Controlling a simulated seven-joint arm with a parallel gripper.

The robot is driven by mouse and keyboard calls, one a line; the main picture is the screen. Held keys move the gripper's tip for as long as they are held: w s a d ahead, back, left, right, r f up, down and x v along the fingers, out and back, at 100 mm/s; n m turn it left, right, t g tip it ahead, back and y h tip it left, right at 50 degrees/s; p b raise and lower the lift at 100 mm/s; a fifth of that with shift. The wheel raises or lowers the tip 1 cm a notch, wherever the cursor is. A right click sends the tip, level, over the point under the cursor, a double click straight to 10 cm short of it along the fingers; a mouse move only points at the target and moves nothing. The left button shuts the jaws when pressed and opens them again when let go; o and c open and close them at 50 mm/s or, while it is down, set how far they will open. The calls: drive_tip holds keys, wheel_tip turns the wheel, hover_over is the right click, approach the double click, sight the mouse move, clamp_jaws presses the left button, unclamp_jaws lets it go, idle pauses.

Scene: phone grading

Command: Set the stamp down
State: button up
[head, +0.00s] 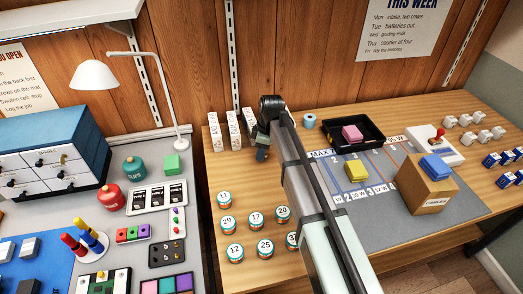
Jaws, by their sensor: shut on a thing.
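My gripper (262,154) points down at the back left of the wooden table, just right of the upright white boxes. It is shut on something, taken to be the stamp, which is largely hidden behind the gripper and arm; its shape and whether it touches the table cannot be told. My arm runs from the front edge up to the gripper and covers the middle of the table.
Numbered round tins (256,218) stand in front of the gripper. White boxes (234,130) stand left of it, a blue roll (309,121) right. A black tray (373,128), grey mat (395,220), cardboard box (426,188) and red-knobbed white device (450,150) lie further right.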

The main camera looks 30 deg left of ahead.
sight(266, 155)
drive_tip(key=shift+f, duration=0.1)
drive_tip(key=o, duration=1)
drive_tip(key=r, duration=0.4)
drive_tip(key=d+r, duration=0.1)
drive_tip(key=r, duration=0.7)
drive_tip(key=shift+w+d+r, duration=0.1)
drive_tip(key=shift+w+d, duration=0.2)
drive_tip(key=shift+d, duration=0.05)
